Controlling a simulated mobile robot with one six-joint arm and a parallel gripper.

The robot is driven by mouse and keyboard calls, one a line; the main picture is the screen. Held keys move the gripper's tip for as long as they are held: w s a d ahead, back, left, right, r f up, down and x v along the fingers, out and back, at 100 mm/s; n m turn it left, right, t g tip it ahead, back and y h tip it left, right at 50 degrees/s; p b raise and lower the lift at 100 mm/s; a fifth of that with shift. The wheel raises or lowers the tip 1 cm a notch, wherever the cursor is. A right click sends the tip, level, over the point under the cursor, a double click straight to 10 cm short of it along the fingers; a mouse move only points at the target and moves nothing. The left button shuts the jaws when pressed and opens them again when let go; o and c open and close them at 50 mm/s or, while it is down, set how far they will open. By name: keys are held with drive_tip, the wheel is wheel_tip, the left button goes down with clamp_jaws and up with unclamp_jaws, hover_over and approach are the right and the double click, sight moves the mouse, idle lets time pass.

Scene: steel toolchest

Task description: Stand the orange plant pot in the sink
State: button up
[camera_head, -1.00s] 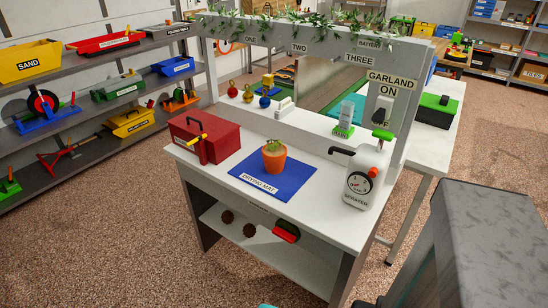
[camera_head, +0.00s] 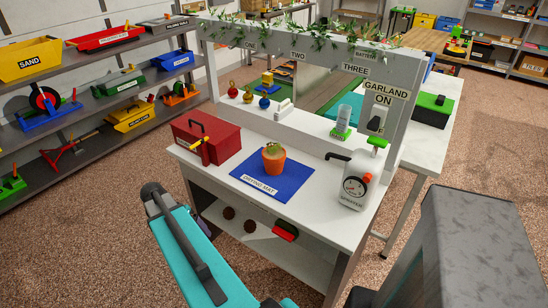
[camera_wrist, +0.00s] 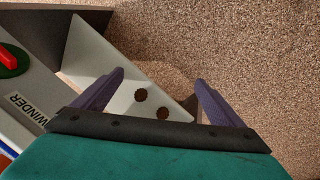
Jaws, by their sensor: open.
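The orange plant pot (camera_head: 273,165), with a small green plant in it, stands upright on a blue mat (camera_head: 296,181) on the white bench, in the head view. My gripper (camera_wrist: 157,78) shows in the wrist view with its two purple fingers spread wide and nothing between them. Beyond the fingers are a pale shelf and the speckled floor, so it is apart from the pot. The pot is not in the wrist view. I can identify no sink.
A red toolbox (camera_head: 207,141) stands left of the mat and a white sprayer (camera_head: 357,180) right of it. A garland-topped frame (camera_head: 318,42) rises behind. Two brown round things (camera_wrist: 152,104) lie on the lower shelf. Open floor lies left of the bench.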

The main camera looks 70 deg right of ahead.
drive_tip(key=s+d+r+m+h+p, duration=0.15)
drive_tip(key=d+r+m, duration=0.25)
drive_tip(key=d+r, duration=0.6)
drive_tip(key=m+g+p, duration=0.2)
drive_tip(key=m, duration=0.7)
approach(272, 154)
drive_tip(key=f, duration=0.1)
drive_tip(key=shift+s+d+f+h, duration=0.1)
drive_tip(key=shift+s+h, duration=0.15)
drive_tip(key=shift+s, duration=0.1)
drive_tip(key=shift+f, duration=0.1)
drive_tip(key=shift+p+x, duration=1.25)
drive_tip(key=shift+x, duration=3)
